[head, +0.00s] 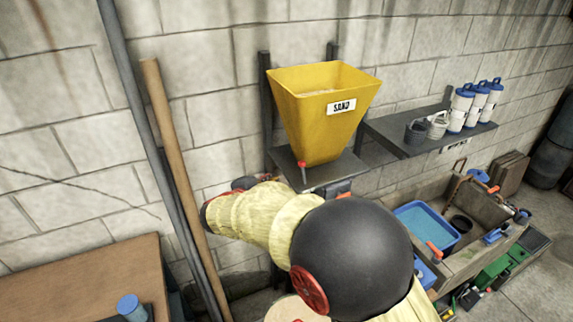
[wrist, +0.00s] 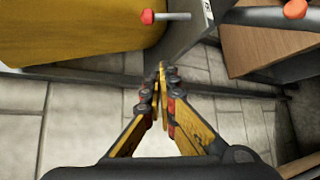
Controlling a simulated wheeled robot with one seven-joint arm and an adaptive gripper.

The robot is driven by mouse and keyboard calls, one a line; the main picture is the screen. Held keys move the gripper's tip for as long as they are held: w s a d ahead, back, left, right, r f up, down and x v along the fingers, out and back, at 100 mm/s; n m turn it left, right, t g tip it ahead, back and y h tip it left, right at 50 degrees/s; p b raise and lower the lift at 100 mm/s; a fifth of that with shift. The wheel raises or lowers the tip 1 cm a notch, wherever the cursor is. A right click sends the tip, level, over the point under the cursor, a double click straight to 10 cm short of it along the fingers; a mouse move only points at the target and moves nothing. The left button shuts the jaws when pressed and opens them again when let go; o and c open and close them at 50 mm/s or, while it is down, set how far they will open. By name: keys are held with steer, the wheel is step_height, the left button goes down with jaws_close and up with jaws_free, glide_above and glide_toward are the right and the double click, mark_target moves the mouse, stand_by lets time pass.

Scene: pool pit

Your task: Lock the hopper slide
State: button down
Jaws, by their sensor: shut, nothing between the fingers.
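The yellow hopper (head: 322,118) with a SAND label stands on a dark bracket shelf (head: 348,172) against the wall. A red-knobbed pin (head: 302,165) shows at its lower front. In the wrist view the hopper (wrist: 75,32) fills the upper left, and the pin (wrist: 150,16) lies level, its metal shaft reaching a dark grey plate (wrist: 185,38). My gripper (wrist: 161,72) is shut and empty, its tips below the pin in the picture and apart from it. In the head view my arm hides most of the gripper. I cannot tell the slide's position.
An orange knob (wrist: 295,8) is at the wrist view's upper right. A wall shelf (head: 405,142) holds buckets and white canisters. A wooden crate (head: 475,255) with a blue tub (head: 425,218) stands below. A wooden pole (head: 180,180) leans left, beside a brown tabletop (head: 80,280).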

mark_target(303, 173)
steer(key=shift+w+a+r+t, duration=0.3)
steer(key=shift+w+r+t, duration=0.1)
steer(key=shift+r, duration=0.35)
steer(key=shift+w+d, duration=0.1)
steer(key=x, duration=1)
steer(key=s+d, duration=0.1)
steer(key=s+d+r, duration=0.1)
steer(key=shift+s+d+r, duration=0.2)
steer(key=shift+d, duration=0.2)
steer(key=shift+s, duration=0.1)
steer(key=shift+a+f+b, duration=0.15)
steer(key=shift+b, duration=0.55)
